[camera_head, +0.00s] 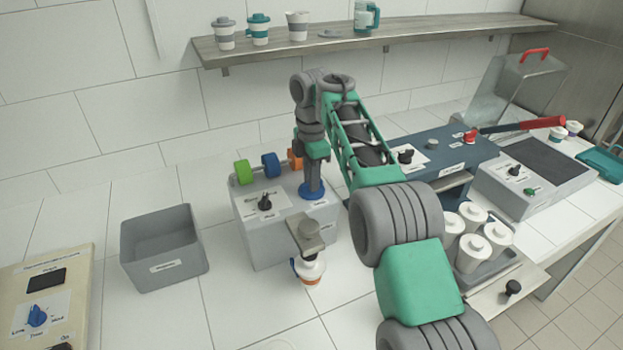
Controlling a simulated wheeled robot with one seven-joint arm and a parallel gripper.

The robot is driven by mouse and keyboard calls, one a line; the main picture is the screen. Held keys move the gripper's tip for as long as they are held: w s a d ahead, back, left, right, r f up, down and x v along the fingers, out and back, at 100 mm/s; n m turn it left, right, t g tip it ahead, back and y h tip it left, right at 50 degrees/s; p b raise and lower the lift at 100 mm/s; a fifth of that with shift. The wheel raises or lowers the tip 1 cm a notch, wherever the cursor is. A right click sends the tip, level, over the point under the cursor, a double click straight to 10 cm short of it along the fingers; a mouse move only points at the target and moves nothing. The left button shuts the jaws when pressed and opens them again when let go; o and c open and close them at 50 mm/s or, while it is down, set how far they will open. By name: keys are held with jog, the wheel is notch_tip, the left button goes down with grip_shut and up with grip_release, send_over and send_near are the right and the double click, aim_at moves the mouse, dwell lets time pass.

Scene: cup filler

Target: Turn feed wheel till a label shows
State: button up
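I cannot make out a fresh label.
A grey spout (311,232) juts from the machine's front above a white cup (309,268). An empty grey bin (163,248) stands left. A shelf (370,38) runs behind.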

grip_shut()
jog(key=shift+m, duration=0.3)
jog(key=m+b, duration=0.1)
jog(key=m, duration=1.4)
jog(key=shift+r+p, duration=0.1)
jog(key=shift+p, duration=0.3)
jog(key=m+p, duration=0.2)
jog(key=m, duration=0.1)
jog(key=shift+m, duration=0.4)
jog(key=m+p, duration=0.3)
jog(key=m, duration=0.2)
jog(key=shift+m, duration=0.4)
